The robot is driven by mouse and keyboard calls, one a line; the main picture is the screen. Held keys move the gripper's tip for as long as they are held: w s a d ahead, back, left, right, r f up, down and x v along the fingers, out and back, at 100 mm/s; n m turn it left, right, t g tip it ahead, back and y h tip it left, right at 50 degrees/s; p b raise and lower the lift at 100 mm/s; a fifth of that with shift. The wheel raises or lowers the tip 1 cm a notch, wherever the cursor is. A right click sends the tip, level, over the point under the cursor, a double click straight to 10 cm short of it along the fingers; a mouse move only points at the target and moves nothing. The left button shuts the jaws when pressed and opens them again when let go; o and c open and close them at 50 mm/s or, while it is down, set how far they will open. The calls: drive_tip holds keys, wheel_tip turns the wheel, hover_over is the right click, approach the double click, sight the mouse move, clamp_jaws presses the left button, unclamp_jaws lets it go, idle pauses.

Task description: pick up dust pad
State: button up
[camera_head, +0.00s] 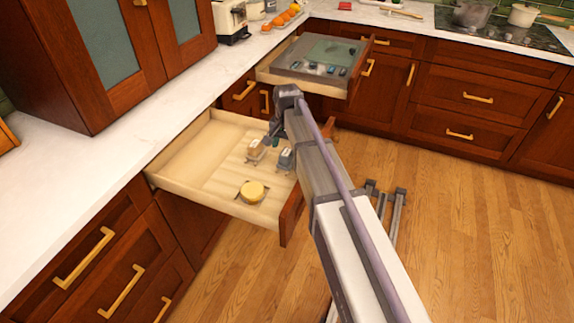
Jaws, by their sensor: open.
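A round yellow pad (252,191), which I take to be the dust pad, lies near the front of the open lower drawer (205,165). It lies flat on the drawer floor with a small dark mark at its left edge. My gripper (269,156) is open and points down over the right part of this drawer. Its two fingers are apart, behind the pad as I see it. The pad is outside the fingers. I cannot tell how high the fingertips are above the drawer floor.
A second open drawer (310,68) farther back holds a grey tray with several small items. The lower drawer's wooden front (292,212) stands close to my arm. White counters (90,185) run along the left and back. The wooden floor (480,230) at right is clear.

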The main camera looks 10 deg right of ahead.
sight(287, 152)
wheel_tip(287, 152, down, 5)
drive_tip(key=b, duration=0.5)
drive_tip(key=shift+f, duration=0.2)
drive_tip(key=shift+r, duration=0.25)
drive_tip(key=c, duration=1)
